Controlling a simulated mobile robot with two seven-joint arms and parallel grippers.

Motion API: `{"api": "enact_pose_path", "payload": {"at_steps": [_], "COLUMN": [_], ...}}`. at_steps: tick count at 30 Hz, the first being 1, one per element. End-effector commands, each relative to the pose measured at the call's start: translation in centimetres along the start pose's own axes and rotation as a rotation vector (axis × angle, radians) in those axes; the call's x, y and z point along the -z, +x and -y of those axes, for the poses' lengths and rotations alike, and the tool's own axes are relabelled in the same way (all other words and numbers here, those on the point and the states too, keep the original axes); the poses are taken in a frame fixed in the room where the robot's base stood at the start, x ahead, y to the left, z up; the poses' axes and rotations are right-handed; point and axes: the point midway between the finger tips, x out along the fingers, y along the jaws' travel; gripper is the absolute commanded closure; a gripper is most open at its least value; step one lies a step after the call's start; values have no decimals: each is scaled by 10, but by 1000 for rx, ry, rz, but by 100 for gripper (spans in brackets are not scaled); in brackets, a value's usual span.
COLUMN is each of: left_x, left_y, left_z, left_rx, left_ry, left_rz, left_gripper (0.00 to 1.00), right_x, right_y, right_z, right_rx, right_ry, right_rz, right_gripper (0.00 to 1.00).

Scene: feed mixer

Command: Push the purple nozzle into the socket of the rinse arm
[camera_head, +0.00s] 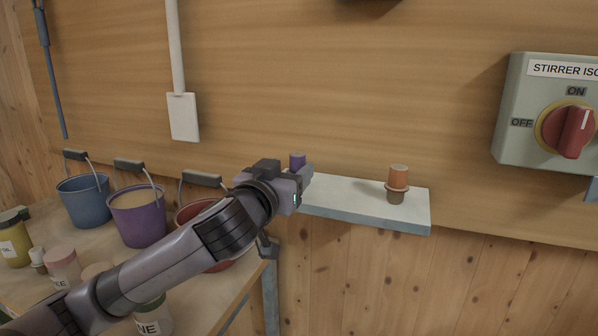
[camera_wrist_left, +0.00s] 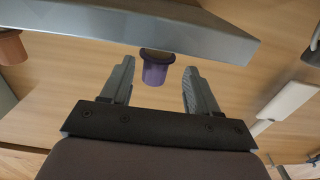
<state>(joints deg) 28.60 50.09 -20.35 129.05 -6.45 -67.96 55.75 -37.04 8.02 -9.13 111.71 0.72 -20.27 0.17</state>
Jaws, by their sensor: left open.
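The purple nozzle (camera_head: 298,160) stands near the left end of a pale wall shelf (camera_head: 345,204), partly hidden behind my left gripper (camera_head: 304,176). In the left wrist view, which is turned upside down, the purple nozzle (camera_wrist_left: 155,70) shows whole with a dark collar at its shelf end. My left gripper (camera_wrist_left: 158,72) is open there, one fingertip on each side of the nozzle with gaps to both. The rinse arm and its socket cannot be made out in either view. My right gripper is out of view.
An orange nozzle (camera_head: 398,178) stands on the right part of the shelf. A grey switch box (camera_head: 512,140) with a red knob is on the wall at right. Blue (camera_head: 82,202), purple (camera_head: 137,220) and red buckets, plus several jars, crowd the bench at left.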

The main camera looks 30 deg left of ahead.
Motion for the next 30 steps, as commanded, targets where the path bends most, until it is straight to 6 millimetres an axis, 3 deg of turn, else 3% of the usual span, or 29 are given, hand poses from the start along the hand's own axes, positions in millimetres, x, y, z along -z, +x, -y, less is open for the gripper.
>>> {"api": "enact_pose_path", "payload": {"at_steps": [15, 25, 30], "left_x": [7, 5, 5], "left_y": [52, 56, 56], "left_z": [-5, -5, -5], "left_rx": [1, -1, -1], "left_ry": [0, 0, 0], "left_rz": [1, 1, 1], "left_gripper": [40, 40, 95], "right_x": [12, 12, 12], "right_y": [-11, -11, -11], "right_z": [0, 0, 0], "right_rx": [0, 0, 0], "right_ry": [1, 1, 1], "right_rz": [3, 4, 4], "right_gripper": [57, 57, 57]}}
